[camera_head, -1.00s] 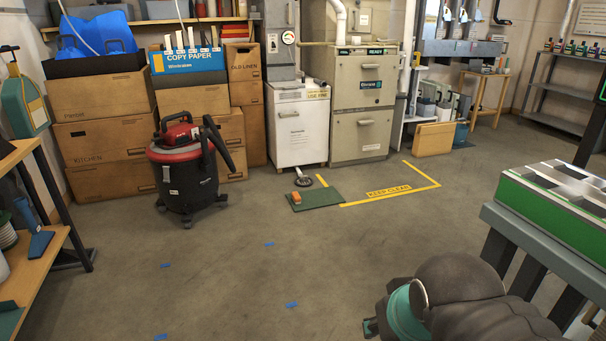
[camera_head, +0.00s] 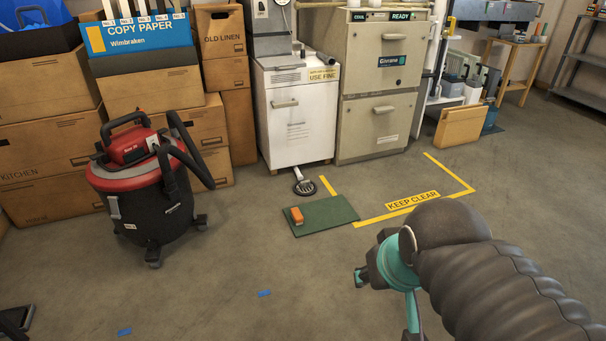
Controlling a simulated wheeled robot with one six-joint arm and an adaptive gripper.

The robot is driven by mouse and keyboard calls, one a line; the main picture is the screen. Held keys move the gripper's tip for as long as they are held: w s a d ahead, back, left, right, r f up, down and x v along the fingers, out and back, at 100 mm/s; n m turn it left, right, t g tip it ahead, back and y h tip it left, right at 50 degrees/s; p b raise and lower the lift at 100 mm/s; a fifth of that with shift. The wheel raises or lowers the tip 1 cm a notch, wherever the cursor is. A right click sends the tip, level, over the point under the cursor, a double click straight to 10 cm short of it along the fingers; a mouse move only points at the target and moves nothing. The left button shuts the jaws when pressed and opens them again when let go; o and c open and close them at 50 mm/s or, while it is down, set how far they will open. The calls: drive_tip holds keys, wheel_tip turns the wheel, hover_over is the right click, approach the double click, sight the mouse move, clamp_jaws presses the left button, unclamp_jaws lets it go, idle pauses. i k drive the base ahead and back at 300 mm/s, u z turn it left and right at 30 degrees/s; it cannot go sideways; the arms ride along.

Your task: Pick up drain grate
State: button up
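A small round dark drain grate (camera_head: 305,187) is on the floor in front of the white cabinet, just behind a green mat. It looks flat on the floor, and a pale pipe end shows beside it. My arm reaches in from the lower right, well nearer to me than the grate.
The green mat (camera_head: 335,213) carries an orange block (camera_head: 297,215). A red-and-black shop vacuum (camera_head: 150,185) stands left. The white cabinet (camera_head: 297,125), a beige furnace (camera_head: 378,120) and yellow KEEP CLEAR marking (camera_head: 412,200) lie beyond. Floor in front of the mat is open.

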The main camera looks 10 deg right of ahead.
sight(306, 184)
drive_tip(key=u, duration=0.05)
drive_tip(key=i, duration=2.7)
drive_tip(key=z, duration=0.2)
